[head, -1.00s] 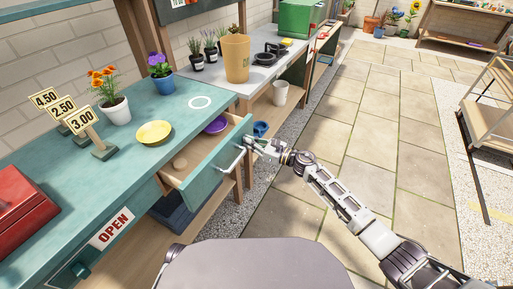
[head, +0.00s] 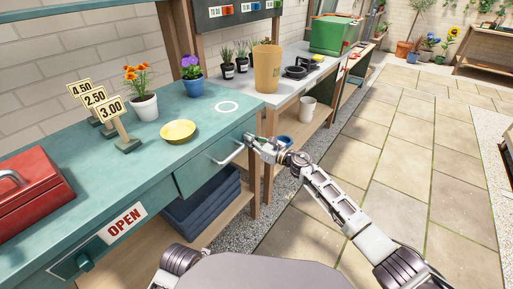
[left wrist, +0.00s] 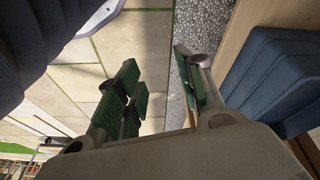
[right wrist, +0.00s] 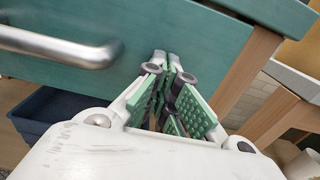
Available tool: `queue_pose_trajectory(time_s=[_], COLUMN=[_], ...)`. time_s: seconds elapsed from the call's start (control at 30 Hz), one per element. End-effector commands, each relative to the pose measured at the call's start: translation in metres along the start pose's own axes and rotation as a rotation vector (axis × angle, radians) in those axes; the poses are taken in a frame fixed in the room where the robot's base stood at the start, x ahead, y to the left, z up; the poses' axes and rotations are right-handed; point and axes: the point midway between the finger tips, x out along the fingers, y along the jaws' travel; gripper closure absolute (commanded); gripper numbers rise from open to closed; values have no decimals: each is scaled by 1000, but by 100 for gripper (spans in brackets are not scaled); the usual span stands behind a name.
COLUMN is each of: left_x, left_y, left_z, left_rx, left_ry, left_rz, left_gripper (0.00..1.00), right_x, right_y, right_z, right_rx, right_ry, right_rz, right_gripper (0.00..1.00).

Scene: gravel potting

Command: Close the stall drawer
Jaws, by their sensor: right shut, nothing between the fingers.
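The teal stall drawer (head: 203,172) shows only its front in the head view; its inside is hidden and the front looks about flush with the stall. Its metal handle (head: 229,156) is on the front. My right gripper (head: 258,145) is at the drawer front's right end, beside the handle. In the right wrist view, the shut, empty gripper (right wrist: 168,68) has its tips at the teal drawer front (right wrist: 170,22), right of the handle (right wrist: 62,50); contact is hard to tell. My left gripper (left wrist: 160,78) is open and empty, low near a blue crate (left wrist: 272,82).
The teal counter (head: 190,105) holds a yellow bowl (head: 178,130), price signs (head: 112,110), flower pots and a red toolbox (head: 33,190). Blue crates (head: 203,207) sit on the shelf below. The paved floor (head: 385,160) to the right is clear.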

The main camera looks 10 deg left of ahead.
Motion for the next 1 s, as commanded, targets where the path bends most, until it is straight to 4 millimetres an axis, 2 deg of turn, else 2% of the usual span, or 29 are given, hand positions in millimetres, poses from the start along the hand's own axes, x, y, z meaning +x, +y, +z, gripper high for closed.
queue_pose_trajectory(time_s=[0.1,0.33,1.0], left_x=[-5,-11,-10], left_y=[1,3,2], left_z=[-2,-4,-4], left_rx=[2,2,2], left_ry=[13,23,25], left_rz=[3,6,6], left_gripper=[63,63,63], right_x=[9,15,10], right_y=[0,0,-5], right_z=[-1,0,2], right_rx=[0,-1,-2], right_ry=[-1,0,-4], right_rz=[0,-1,-1], right_gripper=[100,100,100])
